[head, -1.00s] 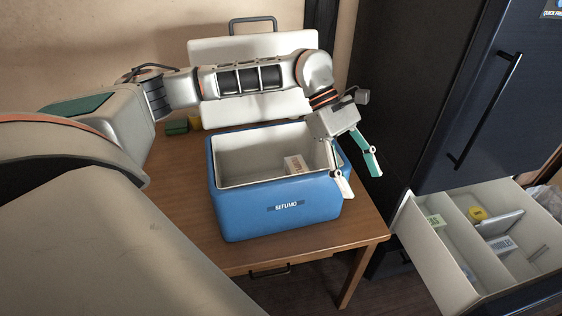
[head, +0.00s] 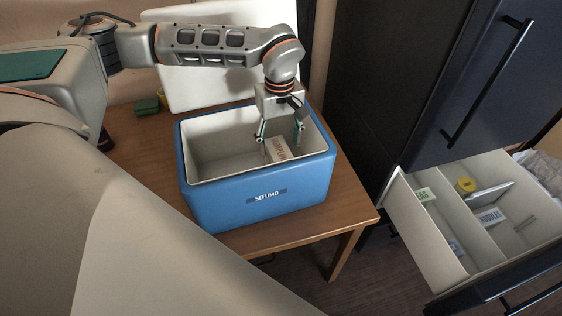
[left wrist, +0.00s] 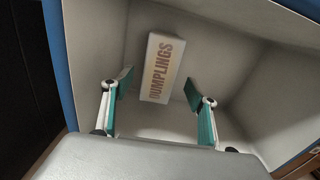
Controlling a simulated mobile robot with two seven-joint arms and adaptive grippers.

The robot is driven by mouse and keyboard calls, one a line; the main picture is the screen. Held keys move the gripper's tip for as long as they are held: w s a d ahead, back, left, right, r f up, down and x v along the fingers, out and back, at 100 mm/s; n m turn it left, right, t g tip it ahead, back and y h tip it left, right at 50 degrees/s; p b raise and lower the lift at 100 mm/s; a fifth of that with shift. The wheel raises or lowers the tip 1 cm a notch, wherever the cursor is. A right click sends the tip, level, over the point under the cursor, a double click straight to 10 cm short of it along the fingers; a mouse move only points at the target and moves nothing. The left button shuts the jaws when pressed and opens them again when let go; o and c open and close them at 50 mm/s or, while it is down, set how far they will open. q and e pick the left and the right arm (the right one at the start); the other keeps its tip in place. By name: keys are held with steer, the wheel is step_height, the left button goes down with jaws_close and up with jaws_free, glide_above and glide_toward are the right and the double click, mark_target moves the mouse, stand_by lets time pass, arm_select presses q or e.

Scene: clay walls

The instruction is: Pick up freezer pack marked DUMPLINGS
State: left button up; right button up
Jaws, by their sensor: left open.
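The freezer pack marked DUMPLINGS (head: 279,150) is a pale box with brown lettering inside the blue cooler (head: 258,193), near its right end. It also shows in the left wrist view (left wrist: 162,68), its label facing the camera. My left gripper (head: 281,137) is open, pointing down into the cooler just above the pack. In the left wrist view its two teal fingers (left wrist: 158,92) stand apart, one on each side of the pack's near end, with visible gaps to it. My right gripper is not in view.
The cooler stands on a wooden table (head: 352,190), with its pale lid (head: 205,85) behind. A green box (head: 146,106) sits at the table's back left.

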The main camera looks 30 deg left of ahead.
mark_target(280, 151)
arm_select(q)
step_height(280, 151, down, 4)
steer(key=shift+d+f, duration=0.1)
steer(key=shift+f, duration=0.15)
steer(key=c, duration=1.4)
